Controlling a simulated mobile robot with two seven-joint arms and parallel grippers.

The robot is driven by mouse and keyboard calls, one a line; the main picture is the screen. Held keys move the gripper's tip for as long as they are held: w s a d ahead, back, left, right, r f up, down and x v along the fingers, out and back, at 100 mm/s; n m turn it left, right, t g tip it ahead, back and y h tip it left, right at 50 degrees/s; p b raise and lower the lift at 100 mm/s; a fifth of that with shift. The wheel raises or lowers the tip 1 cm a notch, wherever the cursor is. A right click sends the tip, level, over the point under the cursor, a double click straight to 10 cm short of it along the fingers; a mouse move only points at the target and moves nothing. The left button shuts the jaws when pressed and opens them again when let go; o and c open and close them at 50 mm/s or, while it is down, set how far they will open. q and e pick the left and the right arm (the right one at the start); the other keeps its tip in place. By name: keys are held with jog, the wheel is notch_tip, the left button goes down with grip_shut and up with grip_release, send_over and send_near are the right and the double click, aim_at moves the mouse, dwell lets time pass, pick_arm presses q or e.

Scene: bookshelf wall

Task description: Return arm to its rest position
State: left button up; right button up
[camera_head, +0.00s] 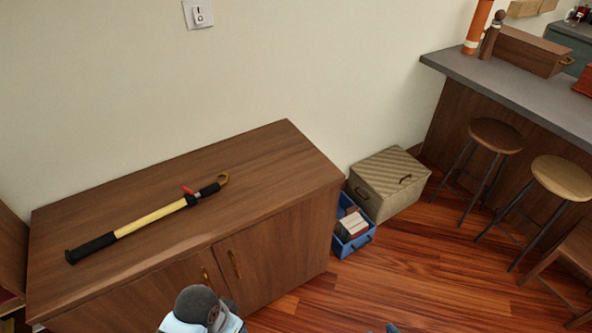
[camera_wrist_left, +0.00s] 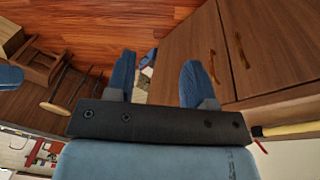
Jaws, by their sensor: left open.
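My left gripper (camera_wrist_left: 158,78) shows in the left wrist view with its two blue fingers spread apart and nothing between them. Beyond the fingers are the floor and the front of the wooden cabinet. In the head view, a grey and white part of my arm (camera_head: 203,312) is at the bottom edge, in front of the cabinet (camera_head: 265,150). A small blue-grey tip shows at the bottom edge, too little to identify. A yellow and black pole tool (camera_head: 150,218) lies on the cabinet top, apart from my arm.
A blue crate (camera_head: 357,246) with items and a tan woven box (camera_head: 390,184) stand on the floor right of the cabinet. Stools (camera_head: 497,136) stand by a grey-topped counter (camera_head: 510,88). The wooden floor (camera_head: 425,270) between is clear.

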pick_arm(q)
jog(key=s+a+r+n+t+y, duration=0.1)
jog(key=s+a+r+n+t, duration=0.15)
jog(key=a+r, duration=0.3)
jog(key=s+a+r+n+t+y, duration=0.1)
jog(key=s+a+r, duration=0.3)
jog(key=a+r, duration=0.15)
jog(key=w+d+f+t+h+p, duration=0.1)
jog(key=w+d+f+t, duration=0.1)
jog(key=f, duration=0.3)
jog(key=w+d+f+t+h+p, duration=0.1)
jog(key=w+d+f+t+h, duration=0.1)
jog(key=f+t, duration=0.3)
jog(key=shift+w+d+f+m+p, duration=0.35)
jog(key=shift+w+d+f, duration=0.45)
jog(key=shift+w+d, duration=0.05)
